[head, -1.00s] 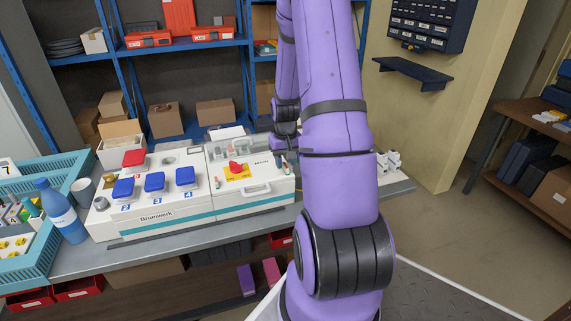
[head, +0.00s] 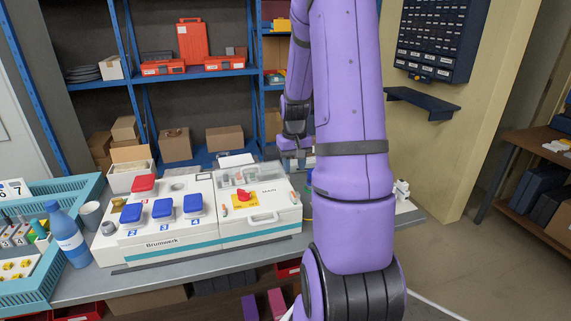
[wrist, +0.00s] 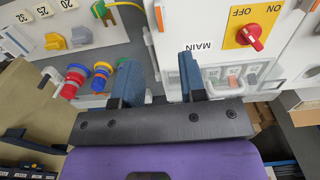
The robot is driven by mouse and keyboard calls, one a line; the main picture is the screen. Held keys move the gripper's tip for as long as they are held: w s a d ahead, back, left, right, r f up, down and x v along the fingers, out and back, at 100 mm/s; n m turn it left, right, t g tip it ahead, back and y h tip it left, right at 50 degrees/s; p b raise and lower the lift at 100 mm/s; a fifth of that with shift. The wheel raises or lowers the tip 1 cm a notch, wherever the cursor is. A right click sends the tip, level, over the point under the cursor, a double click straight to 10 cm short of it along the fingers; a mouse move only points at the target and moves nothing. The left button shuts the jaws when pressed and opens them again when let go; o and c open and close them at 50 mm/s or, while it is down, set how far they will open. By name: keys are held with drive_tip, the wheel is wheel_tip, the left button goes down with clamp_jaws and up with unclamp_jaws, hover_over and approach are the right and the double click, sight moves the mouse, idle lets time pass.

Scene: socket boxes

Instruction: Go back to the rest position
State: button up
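My gripper (head: 297,153) hangs above the right end of the white socket box (head: 165,238) in the head view, partly hidden by my purple arm. In the wrist view my gripper (wrist: 160,75) shows two dark blue fingers standing apart with nothing held between them. The box's red main switch (head: 243,195) sits on a yellow plate at the left of the gripper in the head view. In the wrist view the red switch (wrist: 250,36) is right of the fingers, and they look clear of it.
Three blue-lidded sockets (head: 164,208) and a red lid (head: 143,184) are on the box. A blue bottle (head: 68,238) and teal crate (head: 28,293) stand at the left. Red-and-blue and yellow-and-blue plugs (wrist: 72,82) show in the wrist view. Shelves (head: 195,73) stand behind.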

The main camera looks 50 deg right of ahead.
idle(0.3)
drive_tip(key=a+r+n+t+h, duration=0.1)
drive_tip(key=a+r+n+t, duration=0.15)
drive_tip(key=a+r, duration=1.4)
drive_tip(key=s+a+r+n+t, duration=0.1)
drive_tip(key=s+a+r+n, duration=0.1)
drive_tip(key=s+a, duration=0.5)
drive_tip(key=s+a+r+n+t+y, duration=0.1)
drive_tip(key=s+a+r+n, duration=0.1)
drive_tip(key=s+a+r, duration=0.2)
drive_tip(key=s+a, duration=0.3)
drive_tip(key=a, duration=0.1)
drive_tip(key=shift+r+t, duration=0.3)
drive_tip(key=shift+t, duration=0.05)
drive_tip(key=shift+o, duration=0.2)
drive_tip(key=shift+w, duration=0.1)
